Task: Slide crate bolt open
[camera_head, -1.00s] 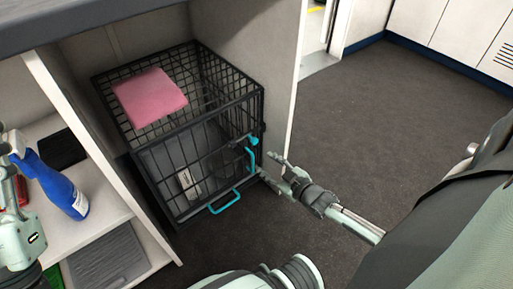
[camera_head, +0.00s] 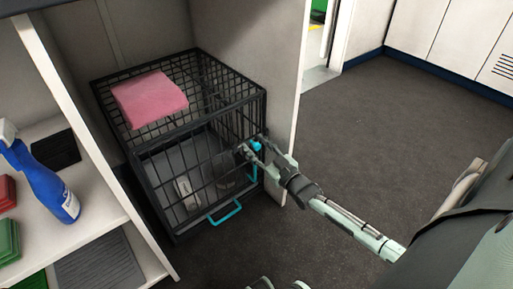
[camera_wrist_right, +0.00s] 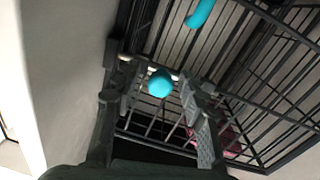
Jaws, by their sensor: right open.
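The black wire crate (camera_head: 152,187) stands in the open bay of the cabinet, with its barred front facing me. The crate's bolt has a turquoise knob (camera_head: 256,146) at the right side of the front. In the right wrist view the round bolt knob (camera_wrist_right: 160,83) lies between the fingers. My right gripper (camera_head: 246,150) is open around the knob, and its fingers partly hide it. In the right wrist view the right gripper (camera_wrist_right: 158,95) shows a gap on both sides of the knob.
A turquoise handle (camera_head: 226,212) is low on the crate front. A folded pink cloth (camera_head: 149,97) lies on top of the crate. A blue spray bottle (camera_head: 47,182) stands on the left shelf. A white panel (camera_head: 293,100) borders the crate at right. The dark floor (camera_head: 400,130) is clear.

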